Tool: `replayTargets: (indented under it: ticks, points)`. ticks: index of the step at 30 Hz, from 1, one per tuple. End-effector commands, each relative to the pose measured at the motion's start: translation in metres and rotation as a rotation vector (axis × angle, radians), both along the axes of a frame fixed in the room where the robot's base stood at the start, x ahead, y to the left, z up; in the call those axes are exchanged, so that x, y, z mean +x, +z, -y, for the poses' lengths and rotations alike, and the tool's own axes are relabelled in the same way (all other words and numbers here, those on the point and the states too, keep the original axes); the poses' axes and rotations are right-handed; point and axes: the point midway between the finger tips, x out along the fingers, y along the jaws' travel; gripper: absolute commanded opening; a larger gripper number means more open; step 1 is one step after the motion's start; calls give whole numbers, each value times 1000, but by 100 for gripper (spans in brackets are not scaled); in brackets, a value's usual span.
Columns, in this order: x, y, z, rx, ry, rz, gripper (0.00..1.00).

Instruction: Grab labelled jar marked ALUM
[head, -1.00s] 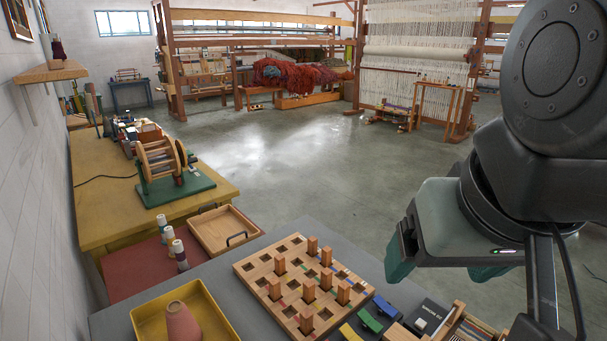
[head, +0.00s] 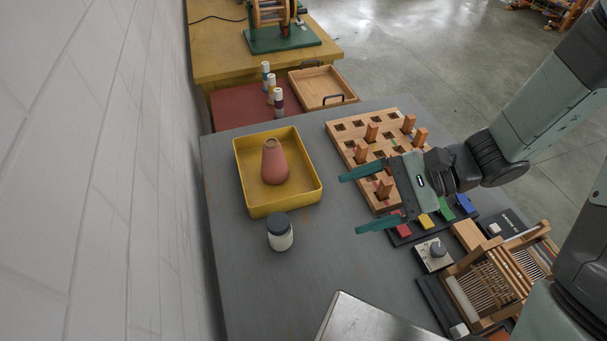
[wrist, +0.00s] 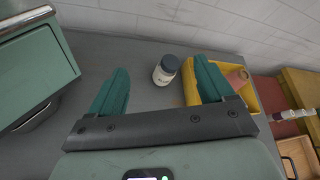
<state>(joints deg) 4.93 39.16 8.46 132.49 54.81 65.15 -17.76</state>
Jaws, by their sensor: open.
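A small white jar with a dark blue-grey lid (head: 280,232) stands upright on the grey table, just in front of the yellow tray. It also shows in the wrist view (wrist: 165,70), between and beyond the fingers, with dark lettering too small to read surely. My gripper (head: 358,200) is open and empty, with teal fingers pointing left toward the jar, and apart from it. In the wrist view my gripper (wrist: 160,88) has its right finger covering part of the yellow tray.
The yellow tray (head: 245,195) holds a pinkish cone (head: 274,165). A wooden peg board (head: 340,128) with several pegs lies behind my gripper. Coloured blocks, a small loom (head: 500,275) and a metal-edged surface (head: 370,322) are at front right. A white wall (head: 90,170) runs along the left.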

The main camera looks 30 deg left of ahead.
Motion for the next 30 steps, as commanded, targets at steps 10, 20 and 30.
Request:
replayTargets:
  ticks: [10, 20, 30]
  points:
    - [-11, -95, -48, 197, -341, -435, 81]
    - [-23, -142, -67, 244, -530, -615, 81]
    - [-29, -143, -114, 245, -532, -618, 81]
